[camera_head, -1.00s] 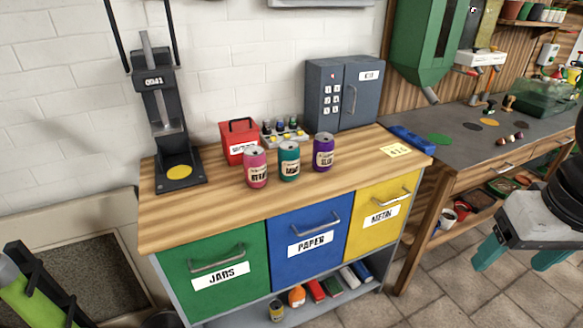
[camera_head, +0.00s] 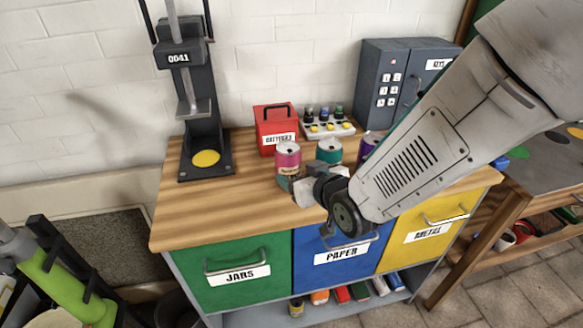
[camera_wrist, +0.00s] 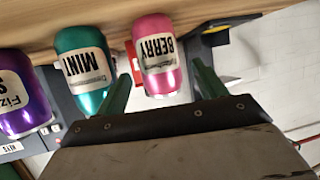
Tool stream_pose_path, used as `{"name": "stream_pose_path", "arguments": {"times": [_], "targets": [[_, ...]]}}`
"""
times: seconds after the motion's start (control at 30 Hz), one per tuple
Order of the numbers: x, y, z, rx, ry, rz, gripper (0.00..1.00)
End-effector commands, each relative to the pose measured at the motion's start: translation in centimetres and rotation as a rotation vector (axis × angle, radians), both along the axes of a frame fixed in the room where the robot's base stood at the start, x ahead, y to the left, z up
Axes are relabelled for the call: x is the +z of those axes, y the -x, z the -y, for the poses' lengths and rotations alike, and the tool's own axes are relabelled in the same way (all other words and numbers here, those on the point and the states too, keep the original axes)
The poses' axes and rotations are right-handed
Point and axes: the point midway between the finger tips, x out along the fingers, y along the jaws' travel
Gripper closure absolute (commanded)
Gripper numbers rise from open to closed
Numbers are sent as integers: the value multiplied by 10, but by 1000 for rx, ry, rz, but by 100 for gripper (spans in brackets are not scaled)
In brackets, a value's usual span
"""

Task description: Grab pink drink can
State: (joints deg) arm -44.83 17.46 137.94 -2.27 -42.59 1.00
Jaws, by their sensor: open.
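The pink drink can (camera_head: 288,155), labelled BERRY, stands upright on the wooden cabinet top, leftmost of a row of cans. My gripper (camera_head: 292,186) is just in front of it and hides its lower part. In the wrist view, which is turned upside down, the pink can (camera_wrist: 158,50) shows between the two green fingers of my open gripper (camera_wrist: 161,72). I cannot tell whether a finger touches it. The teal MINT can (camera_wrist: 84,65) is close beside the left finger in that view.
The teal can (camera_head: 329,151) and a purple can (camera_head: 368,146), partly hidden by my arm, stand to the right. A black press (camera_head: 190,100) stands at left. Bare wood lies at front left.

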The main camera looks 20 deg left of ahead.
Motion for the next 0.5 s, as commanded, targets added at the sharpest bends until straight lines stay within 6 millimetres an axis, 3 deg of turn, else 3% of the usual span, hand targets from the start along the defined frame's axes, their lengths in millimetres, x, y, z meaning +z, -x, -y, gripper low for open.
{"name": "stream_pose_path", "arguments": {"times": [0.5], "targets": [[-29,-44,-38,-4,-5,4,30]]}}
